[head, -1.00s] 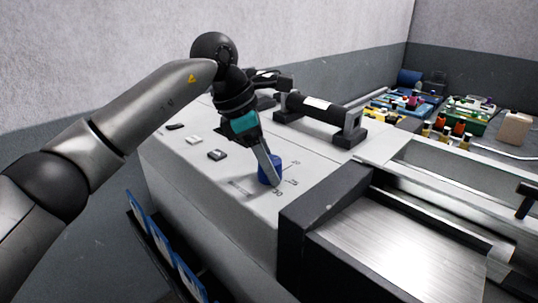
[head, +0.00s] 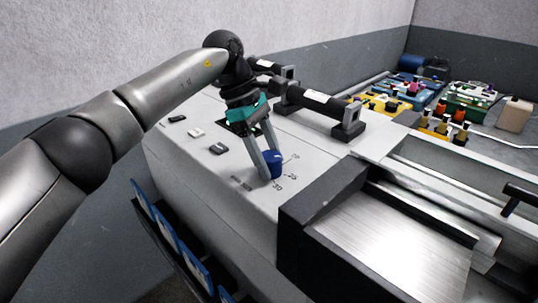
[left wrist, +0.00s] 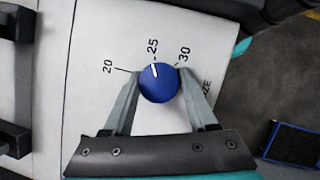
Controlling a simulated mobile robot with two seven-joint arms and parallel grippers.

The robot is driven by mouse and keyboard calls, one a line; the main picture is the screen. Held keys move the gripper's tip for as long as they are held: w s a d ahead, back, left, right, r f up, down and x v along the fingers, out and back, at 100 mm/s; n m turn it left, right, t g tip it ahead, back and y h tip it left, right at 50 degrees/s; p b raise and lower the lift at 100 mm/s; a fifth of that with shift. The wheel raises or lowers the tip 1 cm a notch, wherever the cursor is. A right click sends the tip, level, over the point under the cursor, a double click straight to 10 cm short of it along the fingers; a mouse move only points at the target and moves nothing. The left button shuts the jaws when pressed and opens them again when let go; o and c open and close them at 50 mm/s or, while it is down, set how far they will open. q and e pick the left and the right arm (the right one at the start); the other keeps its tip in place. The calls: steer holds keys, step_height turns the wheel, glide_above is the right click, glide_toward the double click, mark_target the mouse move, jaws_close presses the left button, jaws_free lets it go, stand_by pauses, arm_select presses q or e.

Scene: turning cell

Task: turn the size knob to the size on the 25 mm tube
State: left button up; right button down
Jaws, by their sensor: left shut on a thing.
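The blue size knob (head: 274,163) stands on the sloping white panel, and it also shows in the left wrist view (left wrist: 158,84). My left gripper (head: 268,172) is shut on the knob, with one finger on each side in the left wrist view (left wrist: 158,76). The knob's white pointer line points at the 25 mark (left wrist: 153,47), between the 20 mark (left wrist: 107,66) and the 30 mark (left wrist: 184,54). A black tube (head: 314,102) with a white label lies in a holder behind the knob. Its label is too small to read. My right gripper is out of view.
Dark and light buttons (head: 218,148) sit on the panel left of the knob. A dark-framed metal tray (head: 395,240) is at the front right. Coloured small parts in trays (head: 465,108) are at the back right. Blue-fronted items (head: 160,240) hang below the panel's left edge.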

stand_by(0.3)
arm_select(q)
steer(key=o, duration=1.4)
steer(key=shift+c, duration=0.2)
steer(key=p+v, duration=0.2)
steer(key=v, duration=1.3)
steer(key=shift+r, duration=0.2)
steer(key=shift+d, duration=0.1)
